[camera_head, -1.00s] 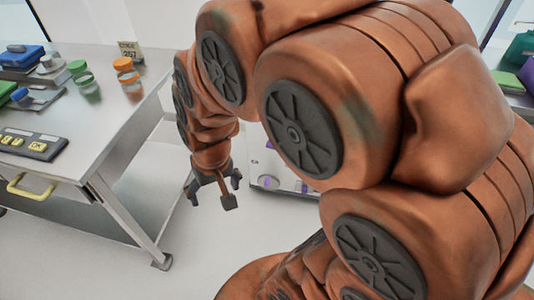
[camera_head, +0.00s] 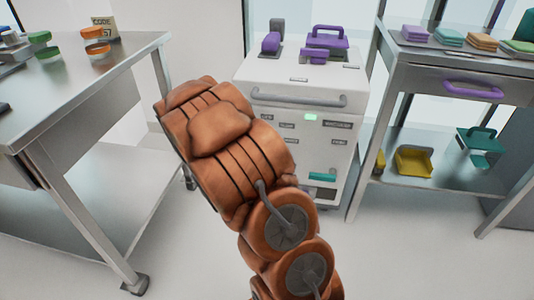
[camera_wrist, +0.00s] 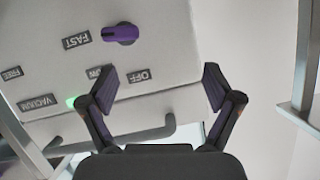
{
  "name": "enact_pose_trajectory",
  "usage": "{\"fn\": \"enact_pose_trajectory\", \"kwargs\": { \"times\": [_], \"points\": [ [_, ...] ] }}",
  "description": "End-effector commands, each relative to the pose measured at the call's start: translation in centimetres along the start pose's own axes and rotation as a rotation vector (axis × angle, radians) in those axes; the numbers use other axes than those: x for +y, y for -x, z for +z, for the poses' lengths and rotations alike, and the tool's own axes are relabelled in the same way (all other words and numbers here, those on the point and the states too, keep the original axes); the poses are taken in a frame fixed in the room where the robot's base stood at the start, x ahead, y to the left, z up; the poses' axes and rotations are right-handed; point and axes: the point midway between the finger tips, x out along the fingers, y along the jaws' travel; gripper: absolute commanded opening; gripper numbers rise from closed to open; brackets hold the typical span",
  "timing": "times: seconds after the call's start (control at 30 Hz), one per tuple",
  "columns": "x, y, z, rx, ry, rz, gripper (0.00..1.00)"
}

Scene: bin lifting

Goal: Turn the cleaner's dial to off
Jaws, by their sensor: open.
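The cleaner (camera_head: 345,85) is a white cabinet with a grey bar handle, front labels and a small green light. Its purple dial (camera_wrist: 120,34) shows in the wrist view at upper middle, with a pale-marked end that appears to face the FAST label (camera_wrist: 76,40). The OFF label (camera_wrist: 139,76) is below and right of the dial there, partly between my fingers. My gripper (camera_wrist: 160,86) is open and empty, its fingers spread in front of the panel, apart from the dial. In the head view my arm hides the gripper and the dial.
Purple-handled parts (camera_head: 327,40) stand on the cleaner's top. A metal table (camera_head: 120,70) with jars is at left. A metal shelf unit (camera_head: 460,60) with folded cloths and a yellow dustpan (camera_head: 413,162) is close at right. The front floor is clear.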

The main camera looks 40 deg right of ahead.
Motion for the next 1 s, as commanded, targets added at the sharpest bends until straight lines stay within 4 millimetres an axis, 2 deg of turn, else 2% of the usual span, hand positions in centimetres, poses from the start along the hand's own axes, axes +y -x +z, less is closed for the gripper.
{"fn": "enact_pose_trajectory", "kwargs": {
  "times": [0.03, 0.2, 0.3, 0.63, 1.0],
  "points": [
    [1.8, -1.9, 2.2, 0.053, 0.005, 0.015, 0.90],
    [4.9, -4.8, 2.9, 0.239, 0.011, 0.029, 0.90],
    [5.9, -5.5, 3.0, 0.313, 0.021, 0.027, 0.90],
    [6.7, -6.7, 2.4, 0.389, 0.030, 0.022, 0.90],
    [6.7, -10.7, 0.8, 0.388, 0.030, 0.020, 0.90]
  ]
}}
